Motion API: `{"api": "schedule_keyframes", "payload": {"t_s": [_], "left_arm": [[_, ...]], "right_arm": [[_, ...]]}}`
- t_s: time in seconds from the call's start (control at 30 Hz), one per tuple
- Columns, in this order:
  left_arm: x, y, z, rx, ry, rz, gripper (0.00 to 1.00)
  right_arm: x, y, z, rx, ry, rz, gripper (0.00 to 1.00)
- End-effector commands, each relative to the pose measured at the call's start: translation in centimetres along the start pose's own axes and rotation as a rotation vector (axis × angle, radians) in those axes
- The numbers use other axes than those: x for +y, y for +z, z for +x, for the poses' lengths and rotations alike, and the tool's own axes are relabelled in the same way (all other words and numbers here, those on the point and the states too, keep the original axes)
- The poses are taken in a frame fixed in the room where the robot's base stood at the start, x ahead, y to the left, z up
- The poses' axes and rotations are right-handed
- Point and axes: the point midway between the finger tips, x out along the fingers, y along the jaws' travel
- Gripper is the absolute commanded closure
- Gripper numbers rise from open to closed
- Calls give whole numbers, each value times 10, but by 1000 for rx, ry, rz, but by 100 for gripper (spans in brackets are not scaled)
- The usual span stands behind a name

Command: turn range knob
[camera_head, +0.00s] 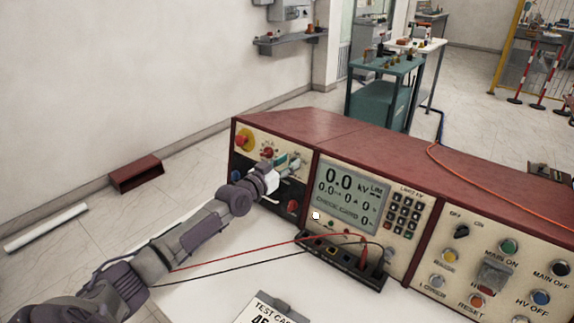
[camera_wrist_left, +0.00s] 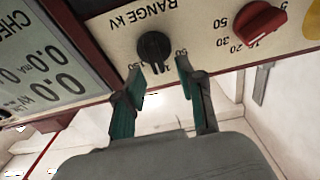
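The black range knob (camera_wrist_left: 153,46) shows in the left wrist view on a cream panel, under upside-down "RANGE KV" lettering. Its pointer is toward the gripper side, between printed numbers. My left gripper (camera_wrist_left: 160,74) is open, with its two teal fingers spread and their tips just short of the knob, one toward each side. I see no clear contact. In the head view my left gripper (camera_head: 289,168) is at the console's left panel and covers the knob's area. My right gripper is not in view.
A red knob (camera_wrist_left: 248,22) sits beside the range knob. In the head view, a red-and-yellow emergency button (camera_head: 244,139) is above left and a display (camera_head: 348,195) is right. Red and black leads run across the white tabletop (camera_head: 215,285) below the arm.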

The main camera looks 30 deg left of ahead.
Motion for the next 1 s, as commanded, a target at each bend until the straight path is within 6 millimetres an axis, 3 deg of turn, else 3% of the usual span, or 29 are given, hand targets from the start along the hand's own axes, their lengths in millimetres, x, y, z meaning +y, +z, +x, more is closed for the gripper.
{"api": "schedule_keyframes", "payload": {"t_s": [0.3, 0.53, 1.0], "left_arm": [[0, 0, 2, 0, 0, 0, 63], [0, 0, 2, 0, 0, 0, 100], [0, -2, 2, -1, -14, -60, 100]], "right_arm": [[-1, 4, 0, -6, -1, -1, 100], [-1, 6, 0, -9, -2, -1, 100], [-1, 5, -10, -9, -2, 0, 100]]}}
